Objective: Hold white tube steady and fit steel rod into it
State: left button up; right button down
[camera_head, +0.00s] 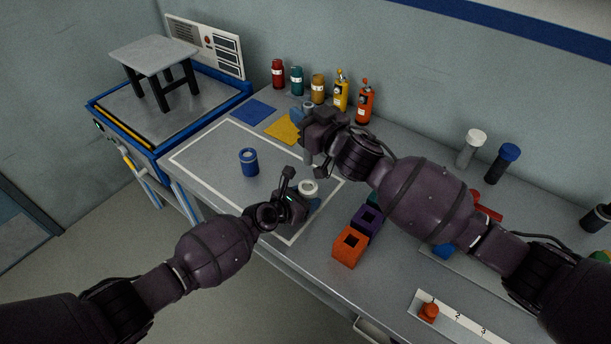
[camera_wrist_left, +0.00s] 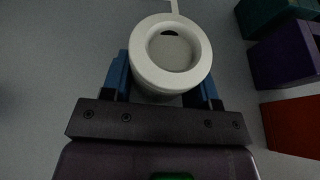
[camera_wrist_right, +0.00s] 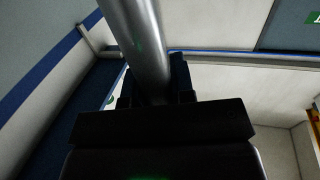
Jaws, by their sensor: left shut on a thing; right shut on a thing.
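The white tube (camera_head: 308,187) stands upright near the right edge of the white outline on the bench. My left gripper (camera_head: 303,199) is shut on it from the near side. In the left wrist view the white tube (camera_wrist_left: 172,55) shows its round open top between the blue finger pads, and its hollow looks empty. My right gripper (camera_head: 306,119) is up and behind the tube, toward the back of the bench. In the right wrist view it is shut on the shiny steel rod (camera_wrist_right: 138,42), which is apart from the tube. The rod is mostly hidden by the gripper in the head view.
A blue cup (camera_head: 248,162) stands inside the outline. Several bottles (camera_head: 318,88) line the wall. Orange (camera_head: 348,248) and purple (camera_head: 367,220) open blocks stand right of the tube. A machine with a small stool (camera_head: 155,58) is at the left.

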aim_at(311, 157)
notch_tip(311, 157, down, 7)
jog(key=shift+f, duration=0.2)
dwell(0.5)
jog(key=shift+f, duration=1.3)
dwell(1.1)
jog(key=shift+d+f, duration=0.1)
jog(key=shift+f, duration=2.6)
jog(key=c, duration=1)
grip_release()
jog(key=shift+o, duration=0.6)
jog(key=shift+s+a, duration=0.1)
jog(key=shift+a, duration=0.1)
